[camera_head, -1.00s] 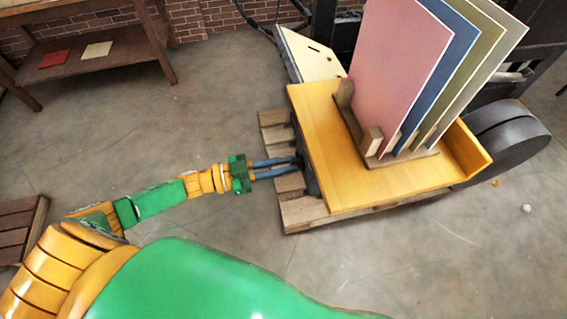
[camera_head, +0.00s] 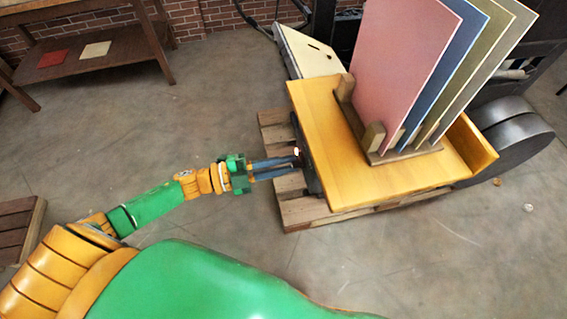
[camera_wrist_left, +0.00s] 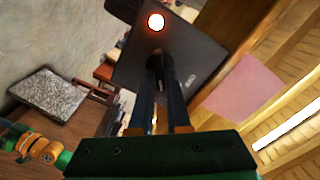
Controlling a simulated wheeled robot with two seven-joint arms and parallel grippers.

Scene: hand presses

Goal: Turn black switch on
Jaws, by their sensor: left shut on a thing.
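A dark control panel (camera_head: 309,165) is on the left side of the yellow-topped press table. It also shows in the left wrist view (camera_wrist_left: 196,62), with small pale lettering. A round lamp (camera_wrist_left: 156,21) on the panel glows white with an orange rim, and it shows as a bright spot in the head view (camera_head: 297,152). My left gripper (camera_head: 296,162) reaches the panel from the left. Its blue fingers (camera_wrist_left: 160,85) are shut on the black switch (camera_wrist_left: 156,62), just below the lamp; the fingertips partly hide it. My right gripper is in neither view.
The yellow table (camera_head: 335,150) stands on a wooden pallet (camera_head: 306,212). A wooden rack (camera_head: 400,153) on it holds upright boards, the nearest a pink board (camera_head: 400,70). A dark wheel (camera_head: 515,140) is at the right. A brown bench (camera_head: 90,55) stands at the upper left.

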